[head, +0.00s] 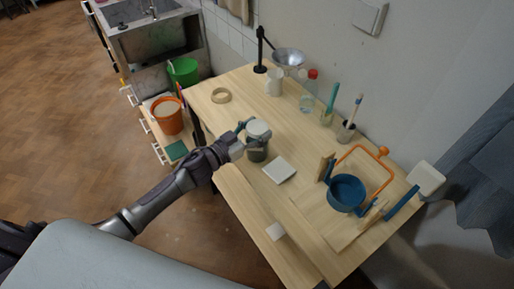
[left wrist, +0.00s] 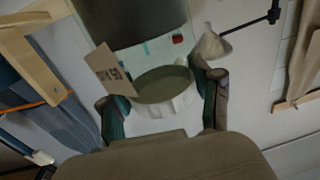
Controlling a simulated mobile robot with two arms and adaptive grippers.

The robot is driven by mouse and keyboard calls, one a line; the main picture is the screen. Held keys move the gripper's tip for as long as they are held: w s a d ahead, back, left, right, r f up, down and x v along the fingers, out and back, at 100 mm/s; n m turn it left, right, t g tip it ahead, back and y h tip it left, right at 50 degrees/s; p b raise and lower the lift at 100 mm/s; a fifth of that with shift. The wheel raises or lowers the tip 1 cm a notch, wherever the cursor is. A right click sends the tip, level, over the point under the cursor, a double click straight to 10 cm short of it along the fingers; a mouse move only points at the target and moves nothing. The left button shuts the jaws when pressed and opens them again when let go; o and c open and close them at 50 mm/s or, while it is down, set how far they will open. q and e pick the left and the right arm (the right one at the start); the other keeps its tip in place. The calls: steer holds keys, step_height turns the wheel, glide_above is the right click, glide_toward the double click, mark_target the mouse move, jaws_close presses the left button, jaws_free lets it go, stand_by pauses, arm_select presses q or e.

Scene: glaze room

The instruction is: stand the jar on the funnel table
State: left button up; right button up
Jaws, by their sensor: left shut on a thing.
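I cannot tell whether the jar's base touches the table. In the left wrist view the jar's pale-rimmed round top (left wrist: 165,100) lies between the two fingers (left wrist: 163,106). A printed tag (left wrist: 108,70) shows beside it. The funnel (head: 289,57) hangs on a black stand at the table's far end. My right gripper is not in view.
A tape ring (head: 221,95), a white mug (head: 274,82), a red-capped bottle (head: 308,92) and brush cups stand towards the back. A white tile (head: 279,169) lies just right of the jar.

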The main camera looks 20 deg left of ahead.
arm_select(q)
steer(key=c, duration=0.5)
jaws_close()
steer(key=shift+r, duration=0.1)
